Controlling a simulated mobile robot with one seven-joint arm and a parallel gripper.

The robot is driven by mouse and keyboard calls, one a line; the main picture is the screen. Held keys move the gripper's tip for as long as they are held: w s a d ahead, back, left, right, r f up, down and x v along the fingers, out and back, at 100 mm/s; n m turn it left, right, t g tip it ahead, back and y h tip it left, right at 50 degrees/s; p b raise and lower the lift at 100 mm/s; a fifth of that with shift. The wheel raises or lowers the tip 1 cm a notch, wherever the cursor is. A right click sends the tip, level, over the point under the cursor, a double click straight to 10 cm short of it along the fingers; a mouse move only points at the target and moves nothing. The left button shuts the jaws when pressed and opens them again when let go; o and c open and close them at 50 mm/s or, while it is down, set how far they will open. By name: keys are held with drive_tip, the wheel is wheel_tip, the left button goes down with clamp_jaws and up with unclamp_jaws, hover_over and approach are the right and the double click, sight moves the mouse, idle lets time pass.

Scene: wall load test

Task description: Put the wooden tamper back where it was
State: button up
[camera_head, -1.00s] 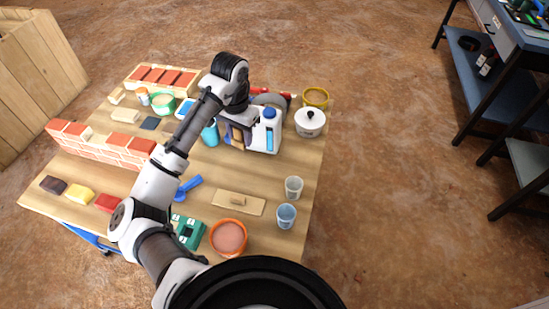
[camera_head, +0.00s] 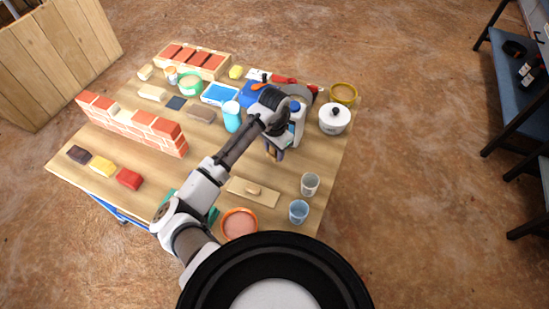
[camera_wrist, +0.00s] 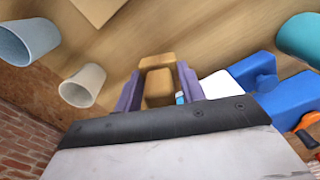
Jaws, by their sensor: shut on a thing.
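The wooden tamper (camera_wrist: 157,85) is a light brown block-like piece between the two purple fingers of my gripper (camera_wrist: 158,88) in the wrist view. My gripper is shut on it. In the head view my gripper (camera_head: 274,150) points down over the right part of the table, and a bit of the tamper (camera_head: 272,155) shows below it. Whether the tamper touches the tabletop cannot be told. My arm and wrist hide part of the table around it.
A blue and white container (camera_head: 297,132) stands close behind my gripper. A wooden float (camera_head: 262,197), a clear cup (camera_head: 310,184) and a blue cup (camera_head: 299,212) are nearer. A white lidded pot (camera_head: 335,119) stands right. A brick wall (camera_head: 130,124) is left.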

drive_tip(key=shift+f+p, duration=0.35)
drive_tip(key=shift+f, duration=2.6)
drive_tip(key=shift+f, duration=0.1)
drive_tip(key=o, duration=1)
wheel_tip(320, 180, up, 12)
drive_tip(key=shift+r+b, duration=0.15)
drive_tip(key=shift+b, duration=1)
